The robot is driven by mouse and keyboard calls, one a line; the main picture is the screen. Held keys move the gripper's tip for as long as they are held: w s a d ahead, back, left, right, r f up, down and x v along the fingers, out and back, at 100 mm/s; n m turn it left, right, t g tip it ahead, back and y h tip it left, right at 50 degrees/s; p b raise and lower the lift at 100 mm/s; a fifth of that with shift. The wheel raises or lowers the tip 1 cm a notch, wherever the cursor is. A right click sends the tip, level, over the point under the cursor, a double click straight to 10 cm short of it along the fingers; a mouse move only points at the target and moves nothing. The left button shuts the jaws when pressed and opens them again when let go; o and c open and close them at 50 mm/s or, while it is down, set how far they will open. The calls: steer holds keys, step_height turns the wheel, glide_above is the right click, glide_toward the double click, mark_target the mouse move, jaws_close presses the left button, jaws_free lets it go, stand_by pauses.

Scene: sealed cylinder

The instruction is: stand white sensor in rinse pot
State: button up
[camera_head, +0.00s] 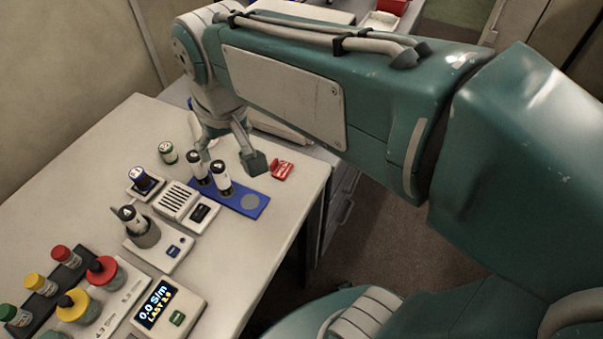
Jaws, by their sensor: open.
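Two sensors with dark bodies and white bands stand upright on the blue rack (232,197): a rear one (196,168) and a front one (221,180). I cannot tell which is the white sensor. My gripper (229,157) is open over the rear part of the rack, its fingers spread around the sensor tops; I see no grip on either. A dark and white probe (132,218) stands in a grey cup (146,236) on a white base. A dark blue-topped item (141,180) sits in a square white holder. I cannot tell which vessel is the rinse pot.
A small green-marked jar (168,152) stands behind. A red object (281,170) lies near the table's right edge. A slotted white device (178,201) is beside the rack. Colour-capped bottles (74,305) and a meter (168,306) fill the front. The table's left rear is clear.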

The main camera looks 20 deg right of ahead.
steer(key=s+d+f+m+t+h, duration=0.1)
steer(key=s+d+f, duration=0.3)
steer(key=s+d, duration=0.5)
steer(key=shift+d+m+t, duration=0.8)
steer(key=shift+t, duration=0.1)
